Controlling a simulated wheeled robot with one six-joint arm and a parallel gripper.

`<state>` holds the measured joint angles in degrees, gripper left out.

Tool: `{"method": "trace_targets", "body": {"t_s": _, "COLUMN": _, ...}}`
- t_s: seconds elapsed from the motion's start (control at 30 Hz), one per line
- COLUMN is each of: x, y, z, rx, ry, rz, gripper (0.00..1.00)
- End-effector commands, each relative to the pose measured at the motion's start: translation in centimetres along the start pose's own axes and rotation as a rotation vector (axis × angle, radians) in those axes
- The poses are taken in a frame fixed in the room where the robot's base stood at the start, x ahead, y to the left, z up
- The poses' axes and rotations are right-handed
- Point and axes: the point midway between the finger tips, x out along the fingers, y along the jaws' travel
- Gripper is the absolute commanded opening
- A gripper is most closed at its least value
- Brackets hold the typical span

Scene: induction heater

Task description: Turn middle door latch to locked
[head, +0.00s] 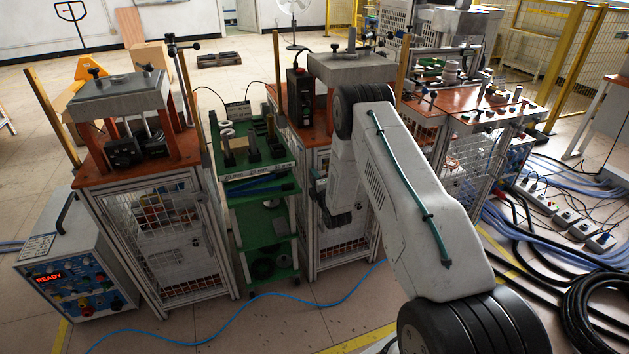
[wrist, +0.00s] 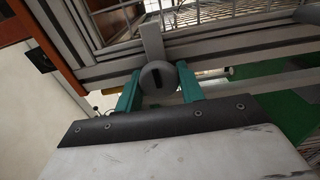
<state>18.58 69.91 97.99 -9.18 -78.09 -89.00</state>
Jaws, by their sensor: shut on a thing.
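In the wrist view the door latch (wrist: 147,81) is a round grey knob with a dark slot, close to upright in the picture. A flat grey bar (wrist: 152,42) rises from behind the knob across the frame rail. My gripper (wrist: 159,76) has its two teal fingers on either side of the knob and is shut on it. In the head view my arm covers much of the middle cabinet (head: 308,165), and the latch cannot be made out there.
A green tool cart (head: 265,237) stands left of the middle cabinet. Further left are another caged cabinet (head: 165,250) and a control box (head: 65,275) reading READY. A blue cable (head: 215,335) crosses the floor in front. Black hoses (head: 595,310) lie at the right.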

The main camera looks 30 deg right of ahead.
Motion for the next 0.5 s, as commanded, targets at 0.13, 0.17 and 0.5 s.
{"method": "trace_targets", "body": {"t_s": 0.13, "x": -0.07, "y": -0.12, "z": -0.03, "rx": 0.0, "ry": 0.001, "rz": -0.003, "gripper": 0.56}}
{"method": "trace_targets", "body": {"t_s": 0.17, "x": -0.07, "y": -0.11, "z": -0.02, "rx": 0.0, "ry": 0.001, "rz": -0.002, "gripper": 0.56}}
{"method": "trace_targets", "body": {"t_s": 0.5, "x": -0.94, "y": -0.06, "z": 0.04, "rx": 0.001, "ry": 0.0, "rz": -0.002, "gripper": 0.56}}
